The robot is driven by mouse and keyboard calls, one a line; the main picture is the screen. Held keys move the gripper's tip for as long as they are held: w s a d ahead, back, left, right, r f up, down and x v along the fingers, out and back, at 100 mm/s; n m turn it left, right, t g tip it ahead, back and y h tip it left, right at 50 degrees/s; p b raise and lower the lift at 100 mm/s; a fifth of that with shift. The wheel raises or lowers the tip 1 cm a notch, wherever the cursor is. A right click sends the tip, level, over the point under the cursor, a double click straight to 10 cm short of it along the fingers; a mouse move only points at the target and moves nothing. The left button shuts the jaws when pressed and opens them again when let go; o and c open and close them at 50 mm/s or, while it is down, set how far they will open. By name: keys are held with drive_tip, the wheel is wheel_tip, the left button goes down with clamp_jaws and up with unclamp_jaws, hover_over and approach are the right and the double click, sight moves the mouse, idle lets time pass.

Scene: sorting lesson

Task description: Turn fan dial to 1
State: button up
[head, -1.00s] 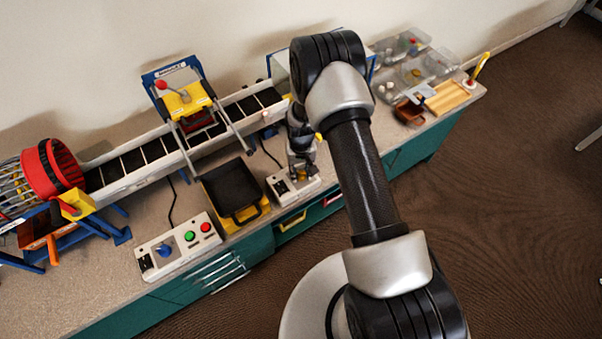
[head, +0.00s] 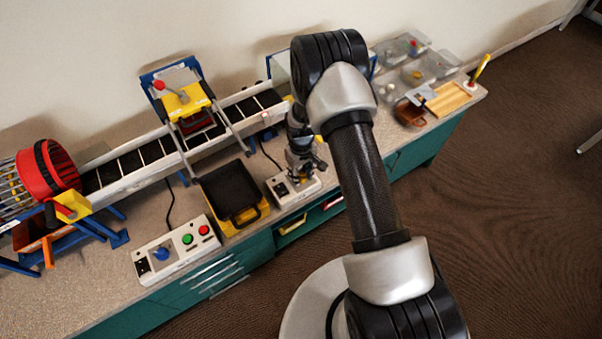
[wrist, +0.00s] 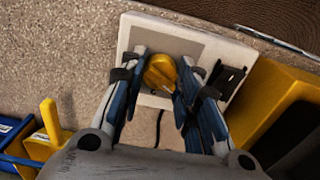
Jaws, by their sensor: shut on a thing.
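The fan dial is a yellow knob (wrist: 160,72) on a small white control box (wrist: 128,40), seen in the wrist view. My gripper (wrist: 160,82) is shut on the dial, with one finger on each side of it. In the head view my gripper (head: 303,165) is over the box (head: 283,190) at the bench's front edge and hides most of the dial. Any numbers around the dial are too small to read.
A black tray on a yellow base (head: 231,192) stands left of the box. Further left is a panel (head: 177,250) with blue, green and red controls. A conveyor (head: 130,160) and a red drum (head: 48,167) stand behind. Clear bins (head: 415,65) are at right.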

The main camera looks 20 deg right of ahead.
sight(301, 174)
drive_tip(key=o, duration=1.1)
wheel_tip(301, 174, up, 12)
idle(0.5)
